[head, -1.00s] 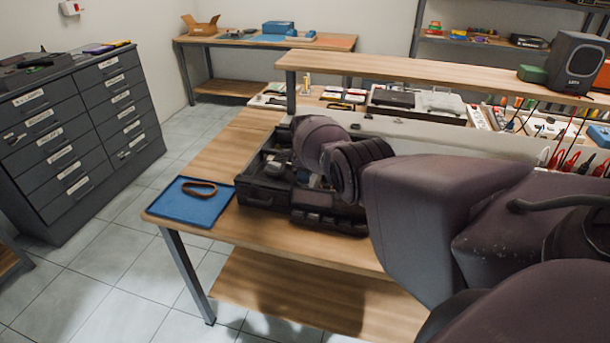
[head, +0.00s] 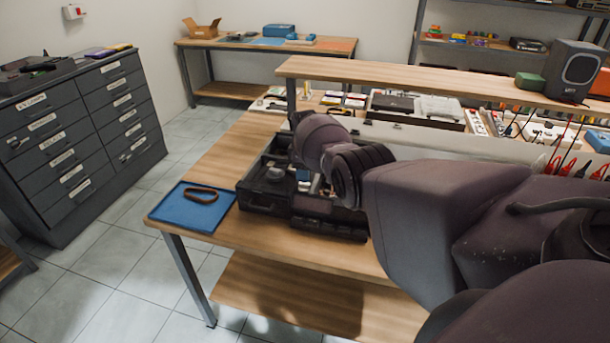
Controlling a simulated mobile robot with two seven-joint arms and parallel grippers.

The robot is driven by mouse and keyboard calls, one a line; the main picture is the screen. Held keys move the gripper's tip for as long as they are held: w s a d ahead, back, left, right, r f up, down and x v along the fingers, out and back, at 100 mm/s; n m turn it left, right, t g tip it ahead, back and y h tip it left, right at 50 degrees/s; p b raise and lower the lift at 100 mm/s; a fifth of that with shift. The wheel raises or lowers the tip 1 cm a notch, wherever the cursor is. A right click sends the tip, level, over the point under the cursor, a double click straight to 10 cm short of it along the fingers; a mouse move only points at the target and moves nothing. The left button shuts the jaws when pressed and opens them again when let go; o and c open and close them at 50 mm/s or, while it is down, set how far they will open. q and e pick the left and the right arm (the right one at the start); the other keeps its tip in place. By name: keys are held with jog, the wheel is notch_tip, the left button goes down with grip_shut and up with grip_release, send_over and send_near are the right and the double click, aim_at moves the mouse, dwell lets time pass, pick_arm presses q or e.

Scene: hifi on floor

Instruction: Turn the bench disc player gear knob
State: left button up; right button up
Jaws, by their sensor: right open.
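The bench disc player (head: 265,197) is a black, open-topped unit on the wooden workbench, with small parts visible inside it. Its gear knob cannot be picked out; my right arm covers part of the unit. My right arm reaches in from the right, with its wrist above the player's right half. My right gripper (head: 307,181) points down over the player's inside, is small and partly hidden by the wrist, and is open. Whether it touches anything inside cannot be told. My left gripper is out of view.
A blue tray (head: 180,213) with a brown ring-shaped belt (head: 202,194) lies left of the player. A raised wooden shelf (head: 400,72) spans the bench behind the arm. Red-handled tools (head: 566,165) stand at the right. A grey drawer cabinet (head: 75,140) stands left across open floor.

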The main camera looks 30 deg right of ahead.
notch_tip(320, 180, up, 7)
jog(key=p, duration=0.1)
dwell(0.7)
jog(key=w+a+r+m+t+h, duration=0.1)
jog(key=w+r+m+t+h, duration=0.3)
jog(key=w+r+t, duration=0.65)
jog(key=s+a+f+m+t+y, duration=0.1)
jog(key=s+a+f+t, duration=0.1)
jog(key=s+a+f, duration=0.35)
jog(key=s+a+f+t+y, duration=0.2)
jog(key=s+a, duration=0.1)
jog(key=s, duration=0.6)
jog(key=s+a+f+m+t+y, duration=0.1)
jog(key=s+a+f+t, duration=0.1)
jog(key=s+a+f, duration=0.35)
jog(key=s+f+g, duration=0.1)
jog(key=s+f, duration=0.4)
jog(key=s, duration=0.4)
jog(key=s+a+f+m+g, duration=0.1)
jog(key=s+f, duration=0.4)
jog(key=s, duration=0.5)
jog(key=s+f+g+b, duration=0.1)
jog(key=s+f+g, duration=0.2)
jog(key=s, duration=0.7)
notch_tip(320, 180, down, 2)
jog(key=shift+s+a+f, duration=0.1)
jog(key=shift+s+a, duration=0.1)
jog(key=shift+a, duration=0.05)
